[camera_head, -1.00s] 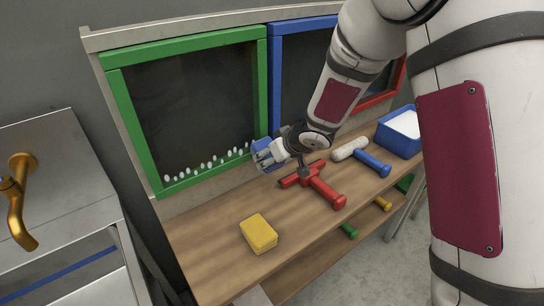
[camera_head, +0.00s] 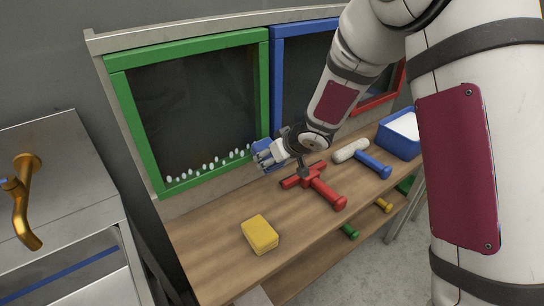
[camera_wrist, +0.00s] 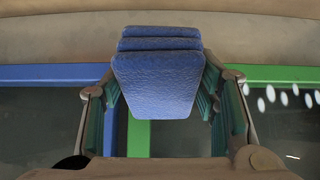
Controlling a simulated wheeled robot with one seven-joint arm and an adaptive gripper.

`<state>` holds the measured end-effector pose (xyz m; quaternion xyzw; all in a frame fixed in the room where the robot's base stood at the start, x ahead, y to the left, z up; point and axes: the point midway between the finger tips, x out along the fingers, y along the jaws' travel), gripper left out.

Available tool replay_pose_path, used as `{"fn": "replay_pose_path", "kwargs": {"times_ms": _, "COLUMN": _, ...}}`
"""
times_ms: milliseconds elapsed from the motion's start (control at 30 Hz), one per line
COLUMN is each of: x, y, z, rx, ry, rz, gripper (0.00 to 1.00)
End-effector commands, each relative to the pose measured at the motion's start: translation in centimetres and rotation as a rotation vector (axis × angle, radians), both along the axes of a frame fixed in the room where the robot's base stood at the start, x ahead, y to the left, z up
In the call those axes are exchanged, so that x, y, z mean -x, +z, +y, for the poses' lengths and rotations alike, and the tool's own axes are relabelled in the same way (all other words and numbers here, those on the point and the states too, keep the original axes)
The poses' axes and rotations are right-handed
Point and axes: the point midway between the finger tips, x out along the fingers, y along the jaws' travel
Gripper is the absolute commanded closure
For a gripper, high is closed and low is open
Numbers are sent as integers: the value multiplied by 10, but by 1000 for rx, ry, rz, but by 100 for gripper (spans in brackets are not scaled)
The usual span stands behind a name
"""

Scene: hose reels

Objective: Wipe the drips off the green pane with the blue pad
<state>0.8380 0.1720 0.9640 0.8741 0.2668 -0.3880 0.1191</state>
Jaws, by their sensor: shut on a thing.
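The green pane (camera_head: 190,105) is a dark panel in a green frame at the left of the head view. A row of white drips (camera_head: 211,164) runs along its lower edge; several also show at the right of the wrist view (camera_wrist: 283,98). My gripper (camera_head: 268,156) is at the pane's lower right corner, by the green and blue frames. It is shut on the blue pad (camera_wrist: 158,75), which fills the middle of the wrist view between the fingers. Whether the pad touches the frame or pane cannot be told.
A yellow sponge (camera_head: 260,234) lies on the wooden bench (camera_head: 205,245). A red squeegee-like tool (camera_head: 322,186), a blue-handled white roller (camera_head: 362,156) and a blue tub (camera_head: 400,133) stand to the right. A metal sink unit with a brass tap (camera_head: 24,200) is at left.

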Motion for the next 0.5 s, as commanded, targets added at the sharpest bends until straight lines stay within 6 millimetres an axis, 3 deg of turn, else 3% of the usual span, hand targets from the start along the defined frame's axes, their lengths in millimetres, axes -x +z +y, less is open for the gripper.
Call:
{"fn": "replay_pose_path", "kwargs": {"times_ms": 267, "x": 0, "y": 1, "z": 3, "rx": -3, "ry": 1, "rz": -3, "gripper": 72}}
{"fn": "replay_pose_path", "kwargs": {"times_ms": 500, "x": 11, "y": 0, "z": 19, "rx": -4, "ry": 3, "rz": -3, "gripper": 72}}
